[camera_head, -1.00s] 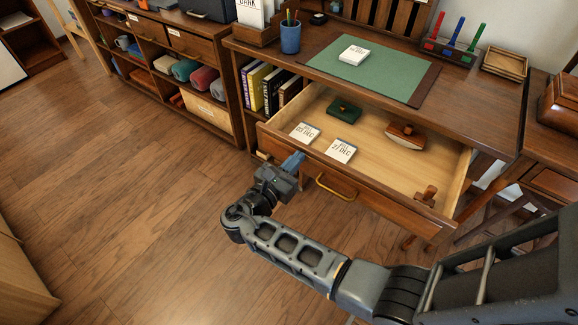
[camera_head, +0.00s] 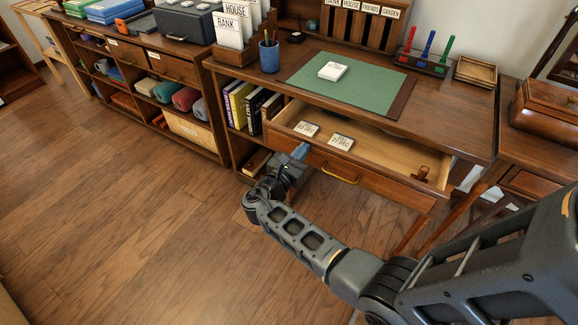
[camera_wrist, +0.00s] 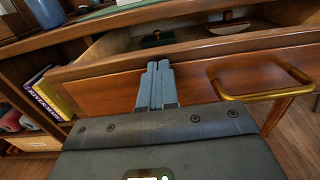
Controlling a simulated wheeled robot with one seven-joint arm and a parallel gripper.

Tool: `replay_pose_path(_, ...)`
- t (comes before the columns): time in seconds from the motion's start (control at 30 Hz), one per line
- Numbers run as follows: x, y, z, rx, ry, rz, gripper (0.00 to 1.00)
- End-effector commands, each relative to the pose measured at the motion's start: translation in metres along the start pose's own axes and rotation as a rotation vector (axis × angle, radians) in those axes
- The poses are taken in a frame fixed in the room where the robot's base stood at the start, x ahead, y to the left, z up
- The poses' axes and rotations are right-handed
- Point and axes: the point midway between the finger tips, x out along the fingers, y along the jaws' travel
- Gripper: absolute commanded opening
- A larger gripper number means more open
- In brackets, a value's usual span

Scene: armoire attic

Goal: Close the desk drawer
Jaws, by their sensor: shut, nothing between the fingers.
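The desk drawer (camera_head: 378,184) is partly open, sticking out below the desktop. My gripper (camera_head: 299,151) is at the left part of the drawer front. In the wrist view its blue fingers (camera_wrist: 157,77) are together and empty, against or very near the front panel, left of the handle.
The desk (camera_head: 440,112) carries a green mat (camera_head: 345,85), a blue pen cup (camera_head: 269,57) and letter holders. Books (camera_head: 246,104) stand in the open shelf left of the drawer. A side table with a wooden box (camera_head: 545,112) stands at right. The floor at left is clear.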

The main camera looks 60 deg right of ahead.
Motion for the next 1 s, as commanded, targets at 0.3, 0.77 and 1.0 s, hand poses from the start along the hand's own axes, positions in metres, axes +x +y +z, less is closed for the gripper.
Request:
replay_pose_path(0.3,0.09,-0.001,-0.003,0.004,0.0,-0.006,0.0)
replay_pose_path(0.77,0.166,0.0,-0.002,0.001,-0.001,-0.002,0.0)
replay_pose_path(1.0,0.177,0.0,0.0,0.001,0.0,0.0,0.0)
